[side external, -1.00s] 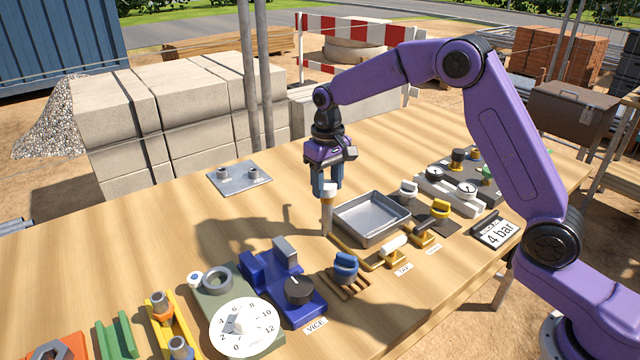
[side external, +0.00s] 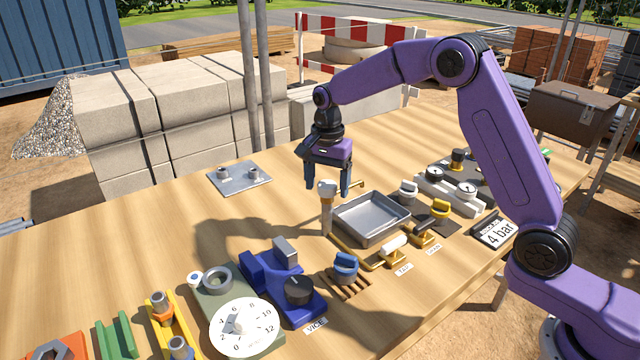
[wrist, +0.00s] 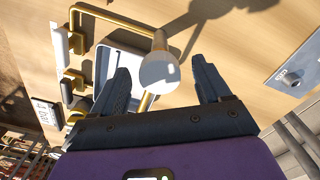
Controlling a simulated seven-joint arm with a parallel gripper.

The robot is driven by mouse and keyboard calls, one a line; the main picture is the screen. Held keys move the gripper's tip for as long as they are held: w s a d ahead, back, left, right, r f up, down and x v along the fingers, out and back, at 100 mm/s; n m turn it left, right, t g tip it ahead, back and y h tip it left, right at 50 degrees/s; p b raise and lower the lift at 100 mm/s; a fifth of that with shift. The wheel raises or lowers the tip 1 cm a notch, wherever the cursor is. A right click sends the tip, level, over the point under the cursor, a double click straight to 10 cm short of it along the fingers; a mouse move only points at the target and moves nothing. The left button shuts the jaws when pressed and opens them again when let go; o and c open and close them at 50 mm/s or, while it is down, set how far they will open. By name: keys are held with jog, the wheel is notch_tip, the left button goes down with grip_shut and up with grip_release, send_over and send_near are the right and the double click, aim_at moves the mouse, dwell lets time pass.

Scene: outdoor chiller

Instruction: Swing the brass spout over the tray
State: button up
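The spout stands on an upright post with a pale rounded head (side external: 327,187), left of the grey metal tray (side external: 372,238). A thin brass spout arm (side external: 356,184) shows right of my gripper (side external: 327,191), toward the tray's far side. In the wrist view the head (wrist: 160,74) sits between my spread fingers, with gaps on both sides. The brass arm (wrist: 146,102) runs from it beside the tray (wrist: 102,68) and under my gripper, which hides its end. I cannot tell whether its tip is over the tray. My gripper is open, with nothing clamped.
A brass pipe (side external: 347,250) runs along the tray's near side to a white-handled tap (side external: 393,246). A blue-handled valve (side external: 345,267) and a blue vice (side external: 283,280) stand nearer. A metal plate (side external: 239,178) lies at the back left. Bare wood surrounds the plate.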

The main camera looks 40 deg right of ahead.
jog(key=o, duration=0.3)
jog(key=shift+o, duration=0.2)
jog(key=shift+r, duration=0.1)
jog(key=shift+r, duration=3.4)
